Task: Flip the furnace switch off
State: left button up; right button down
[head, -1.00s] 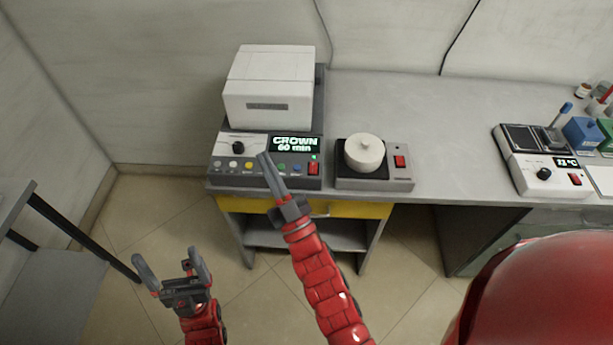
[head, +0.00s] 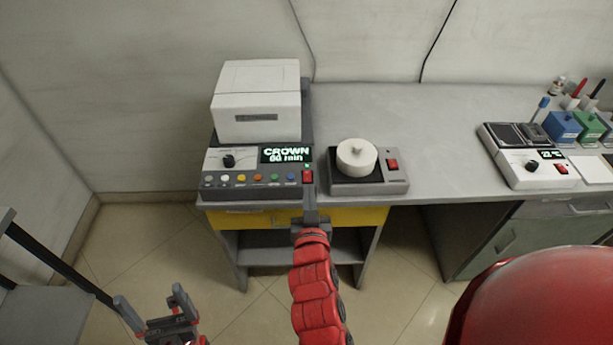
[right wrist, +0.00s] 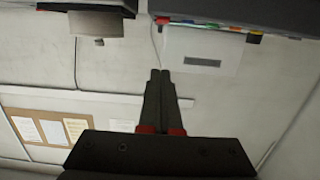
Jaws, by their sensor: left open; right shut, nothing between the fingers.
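The furnace (head: 256,103) is a white box on a dark base, with a control panel (head: 240,161) lit "CROWN 60 min". Its red switch (head: 307,177) is at the panel's right end, beside several coloured buttons. It also shows upside down in the right wrist view (right wrist: 162,20). My right gripper (head: 309,190) is shut and empty, its fingertips just below the switch in the head view; contact cannot be told. In the right wrist view the gripper's fingertips (right wrist: 160,73) appear apart from the switch. My left gripper (head: 149,296) is open and empty, low at the left.
A small heater with a white lidded pot (head: 356,159) stands right of the furnace, with its own red switch (head: 392,165). Another device (head: 527,160) stands further right. The grey bench top (head: 440,150) between them is clear. A yellow drawer (head: 352,217) is below.

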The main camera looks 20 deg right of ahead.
jog(key=b, duration=0.5)
send_over(307, 180)
jog(key=shift+s+f, duration=0.35)
jog(key=shift+f, duration=0.1)
jog(key=f, duration=0.2)
jog(key=shift+w+f, duration=0.2)
jog(key=shift+f, duration=0.95)
jog(key=shift+w, duration=0.1)
